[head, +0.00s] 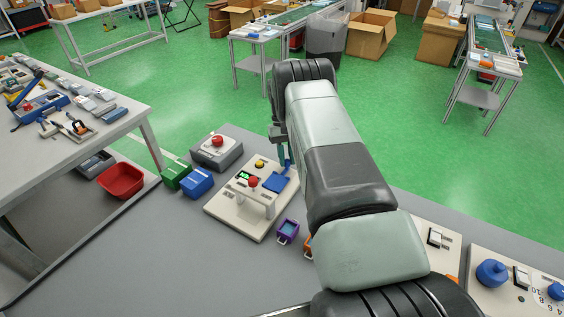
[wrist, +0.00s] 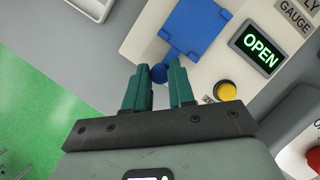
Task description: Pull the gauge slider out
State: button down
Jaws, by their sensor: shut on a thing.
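The gauge fixture is a cream box (head: 224,207) on the grey table, with a lit green OPEN display (wrist: 258,49) and a yellow button (wrist: 225,91). Its gauge slider has a flat blue plate (wrist: 193,27), also visible in the head view (head: 276,183), and a round blue knob (wrist: 159,74) at the box edge. My gripper (wrist: 161,68) has its teal fingers on either side of this knob and is shut on it. In the head view, my arm hides part of the box's right side, and the gripper is mostly hidden.
A grey box with a red button (head: 217,141) stands behind the fixture. Blue (head: 197,182) and green (head: 177,173) blocks lie to its left. Control panels (head: 493,274) stand at far right. Front left table is clear.

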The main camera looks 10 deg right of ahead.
jog(key=shift+w+d, duration=0.2)
jog(key=shift+w, duration=0.05)
jog(key=c, duration=1)
grip_release()
jog(key=shift+s, duration=0.1)
jog(key=shift+v, duration=3.8)
